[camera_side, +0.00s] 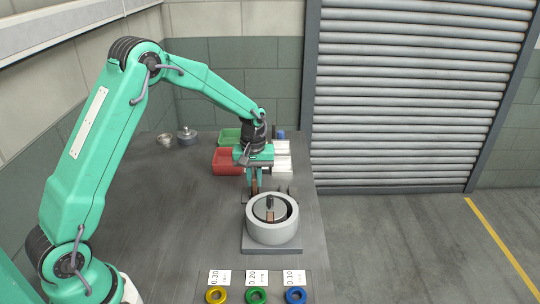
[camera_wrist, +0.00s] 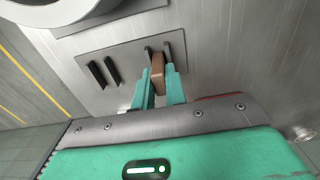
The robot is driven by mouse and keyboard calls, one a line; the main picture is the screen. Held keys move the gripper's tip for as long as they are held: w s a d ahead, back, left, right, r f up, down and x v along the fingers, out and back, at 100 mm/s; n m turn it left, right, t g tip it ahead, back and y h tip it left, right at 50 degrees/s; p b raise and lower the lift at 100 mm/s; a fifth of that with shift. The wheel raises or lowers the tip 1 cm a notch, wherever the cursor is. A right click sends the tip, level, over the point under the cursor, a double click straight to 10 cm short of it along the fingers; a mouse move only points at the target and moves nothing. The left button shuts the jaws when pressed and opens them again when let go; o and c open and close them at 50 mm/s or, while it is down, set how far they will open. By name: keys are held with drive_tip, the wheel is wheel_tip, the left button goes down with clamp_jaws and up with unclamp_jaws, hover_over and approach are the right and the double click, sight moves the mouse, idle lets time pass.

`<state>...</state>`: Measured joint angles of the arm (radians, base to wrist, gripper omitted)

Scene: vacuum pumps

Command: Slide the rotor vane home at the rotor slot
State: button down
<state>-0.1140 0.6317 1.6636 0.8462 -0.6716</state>
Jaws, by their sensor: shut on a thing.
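My gripper (camera_side: 252,182) points down just behind the pump housing. In the wrist view my gripper (camera_wrist: 159,75) is shut on a brown rotor vane (camera_wrist: 158,63), which stands between its green fingertips. The vane is also visible in the side view (camera_side: 255,187). It is over a plate with dark uprights; whether it touches the plate I cannot tell. The pump housing (camera_side: 272,235) is a grey ring on a square base, with a round rotor (camera_side: 262,207) and dark shaft inside. A brown patch shows in the rotor's near side. The rotor slot is not clear.
Dark paired uprights (camera_wrist: 96,76) stand on the plate (camera_wrist: 125,60) beside the vane. A red bin (camera_side: 226,162), a green bin (camera_side: 230,137) and white blocks (camera_side: 282,160) are behind. Yellow, green and blue rings (camera_side: 256,296) lie in front.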

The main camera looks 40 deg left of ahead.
sight(254, 177)
drive_tip(key=shift+f, duration=0.2)
drive_tip(key=c, duration=1.4)
unclamp_jaws()
drive_tip(key=shift+c, duration=0.2)
drive_tip(key=shift+s+d+r, duration=0.1)
drive_tip(key=shift+r, duration=1.9)
drive_tip(key=shift+s+d+r, duration=0.1)
drive_tip(key=shift+r, duration=1.85)
